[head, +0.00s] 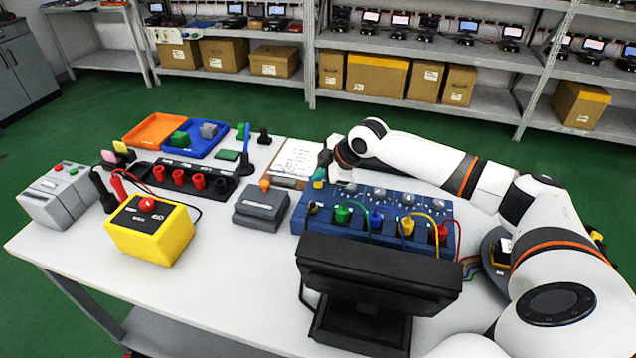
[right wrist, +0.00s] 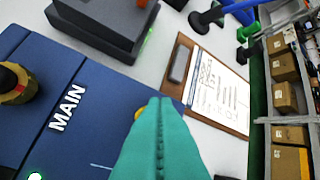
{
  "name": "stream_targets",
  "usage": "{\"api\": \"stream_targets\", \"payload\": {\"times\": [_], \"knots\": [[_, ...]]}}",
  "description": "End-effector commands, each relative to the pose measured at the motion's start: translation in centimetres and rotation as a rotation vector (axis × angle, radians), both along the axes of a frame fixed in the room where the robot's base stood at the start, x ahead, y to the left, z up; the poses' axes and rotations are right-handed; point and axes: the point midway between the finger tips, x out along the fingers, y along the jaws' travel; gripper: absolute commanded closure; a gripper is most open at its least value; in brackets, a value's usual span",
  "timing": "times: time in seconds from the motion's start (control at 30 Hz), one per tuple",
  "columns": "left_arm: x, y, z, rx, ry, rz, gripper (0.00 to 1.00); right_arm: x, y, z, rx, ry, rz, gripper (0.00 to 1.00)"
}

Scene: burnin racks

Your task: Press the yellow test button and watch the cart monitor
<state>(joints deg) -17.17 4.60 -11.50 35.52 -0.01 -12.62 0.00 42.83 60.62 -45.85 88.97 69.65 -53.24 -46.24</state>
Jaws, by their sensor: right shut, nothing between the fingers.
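The blue panel (head: 300,215) lies on the cart top, with knobs, colored plugs and cables on it. A small yellow button (head: 317,184) shows at its far left corner. My right gripper (head: 320,174) is shut and empty, its teal fingertips right over that button. In the right wrist view the shut teal fingers (right wrist: 158,115) hide most of the yellow button (right wrist: 138,113); I cannot tell whether they touch it. The word MAIN is printed on the panel there. The cart monitor (head: 380,275) stands in front of the panel with its back to the head camera, so its screen is hidden. My left gripper is not in view.
A clipboard (head: 296,158) lies behind the panel and a dark grey box (head: 261,206) to its left. A yellow box (head: 150,230) with a red button stands at the left. Orange (head: 153,130) and blue trays lie at the back. Shelves with cartons stand beyond.

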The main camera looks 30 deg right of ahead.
Motion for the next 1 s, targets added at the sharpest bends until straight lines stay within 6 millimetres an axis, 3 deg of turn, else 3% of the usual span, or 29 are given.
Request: {"api": "stream_targets", "payload": {"times": [1.0], "knots": [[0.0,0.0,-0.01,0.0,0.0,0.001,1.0,-0.02,0.0,-0.97,0.0,0.001,0.0,1.0]]}}
